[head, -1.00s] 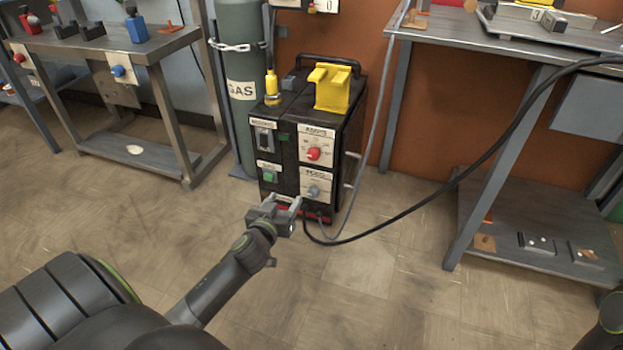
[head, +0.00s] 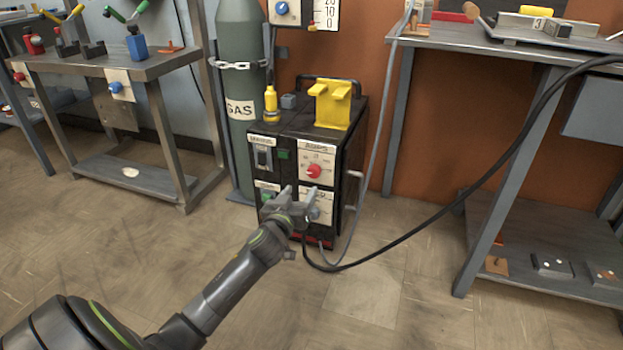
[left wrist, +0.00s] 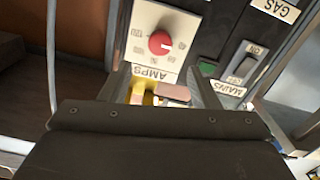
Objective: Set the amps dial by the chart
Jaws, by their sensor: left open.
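The red amps dial (head: 313,171) sits on a white plate labelled AMPS on the front of the black welder box (head: 346,160). It also shows upside down, large, in the left wrist view (left wrist: 160,42), with small marks around it that I cannot read. My left gripper (head: 302,196) is open and empty in front of the box, below the amps dial and apart from it. It overlaps the lower grey dial (head: 315,213) and its plate. My right gripper is not in view. I cannot make out a chart for the amps setting.
A mains switch (head: 263,156) and a green button (head: 267,197) are left of the dials. A gas cylinder (head: 240,140) stands left of the box. A black cable (head: 440,210) runs to the right-hand table (head: 450,38). The floor in front is open.

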